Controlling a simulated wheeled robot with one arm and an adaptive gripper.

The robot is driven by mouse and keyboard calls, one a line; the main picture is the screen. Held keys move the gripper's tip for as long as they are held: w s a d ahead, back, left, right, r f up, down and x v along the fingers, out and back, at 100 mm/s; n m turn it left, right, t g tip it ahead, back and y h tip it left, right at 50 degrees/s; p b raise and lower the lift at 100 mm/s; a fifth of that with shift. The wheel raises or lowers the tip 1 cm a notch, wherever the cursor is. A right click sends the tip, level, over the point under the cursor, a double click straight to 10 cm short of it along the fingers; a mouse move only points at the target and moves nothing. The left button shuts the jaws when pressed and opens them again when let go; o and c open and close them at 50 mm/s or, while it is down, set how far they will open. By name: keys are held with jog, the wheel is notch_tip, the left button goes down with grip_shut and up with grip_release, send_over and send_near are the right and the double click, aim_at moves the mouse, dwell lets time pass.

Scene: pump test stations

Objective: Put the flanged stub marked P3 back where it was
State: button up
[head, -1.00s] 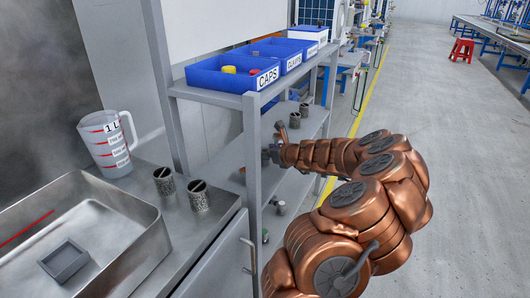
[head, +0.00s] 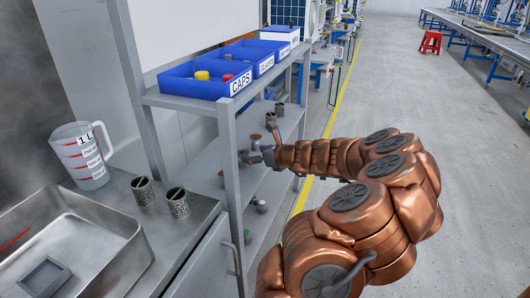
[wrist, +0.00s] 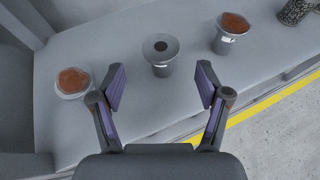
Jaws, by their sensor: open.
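My gripper (wrist: 160,78) is open and empty in the wrist view, its two fingers spread wide. A grey flanged stub (wrist: 161,66) with a dark round hole in its top stands upright just beyond the fingertips, between their lines. Its small white label is too small to read. A stub with a reddish-brown top (wrist: 73,82) stands left of the left finger. Another stub with a reddish-brown top (wrist: 231,35) stands beyond the right finger and has a pale label. No P3 mark is readable. In the head view my gripper (head: 259,155) is at the grey middle shelf, partly hidden.
A dark mesh cylinder (wrist: 297,10) stands at the shelf's far end. Blue bins (head: 206,84), one labelled CAPS, sit on the shelf above. Two mesh cylinders (head: 177,203) and a measuring jug (head: 80,155) stand on the left counter beside a metal tray (head: 100,212). The right floor is open.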

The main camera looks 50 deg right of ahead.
jog(key=shift+p+v, duration=0.5)
jog(key=shift+v, duration=1.8)
jog(key=shift+s, duration=0.15)
